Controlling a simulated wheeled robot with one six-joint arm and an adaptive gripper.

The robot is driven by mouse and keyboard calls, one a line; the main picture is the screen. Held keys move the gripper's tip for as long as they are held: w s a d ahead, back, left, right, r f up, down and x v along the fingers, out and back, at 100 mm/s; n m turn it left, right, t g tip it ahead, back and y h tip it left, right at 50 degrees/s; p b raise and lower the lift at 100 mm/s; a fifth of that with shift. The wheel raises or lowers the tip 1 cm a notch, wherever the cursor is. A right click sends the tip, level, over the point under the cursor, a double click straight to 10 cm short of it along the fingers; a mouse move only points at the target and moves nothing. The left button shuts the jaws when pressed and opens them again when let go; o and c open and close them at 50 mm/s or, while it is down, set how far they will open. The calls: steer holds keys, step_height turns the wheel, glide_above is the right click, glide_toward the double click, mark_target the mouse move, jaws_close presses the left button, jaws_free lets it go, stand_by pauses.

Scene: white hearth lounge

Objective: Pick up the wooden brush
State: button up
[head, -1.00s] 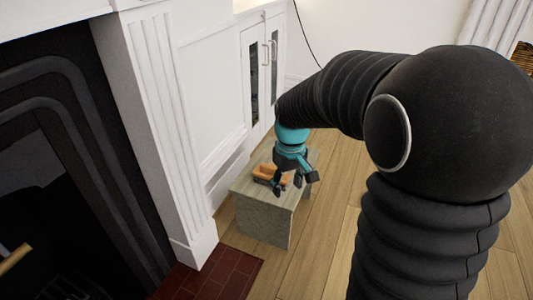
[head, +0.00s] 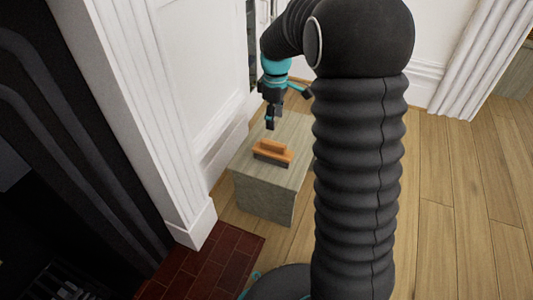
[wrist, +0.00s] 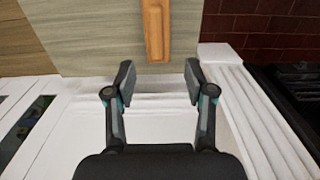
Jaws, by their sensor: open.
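The wooden brush (head: 272,152) lies on top of a small grey-wood table (head: 244,164). It has an orange-brown wooden body with a raised handle and a dark strip along its lower edge. My gripper (head: 271,124) is in the air beyond the brush, apart from it. In the wrist view the brush (wrist: 155,28) shows at the top edge, partly cut off. There my gripper (wrist: 159,78) is open and empty, with its fingers spread on both sides of the brush's line.
A white fireplace surround (head: 158,130) and panelled wall stand close left of the table. A red brick hearth (head: 215,262) lies in front. Wooden floor (head: 450,190) is open on the right.

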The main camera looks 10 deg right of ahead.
mark_target(273, 142)
step_height(273, 142, down, 7)
steer(key=shift+a+f+b, duration=0.15)
steer(key=shift+b, duration=0.35)
steer(key=shift+w+f+b, duration=0.2)
steer(key=shift+f+b, duration=0.1)
steer(key=shift+f, duration=1.05)
steer(key=shift+w+f+b, duration=0.2)
steer(key=shift+f+b, duration=0.05)
steer(key=shift+f, duration=1.05)
steer(key=shift+d, duration=0.2)
jaws_close()
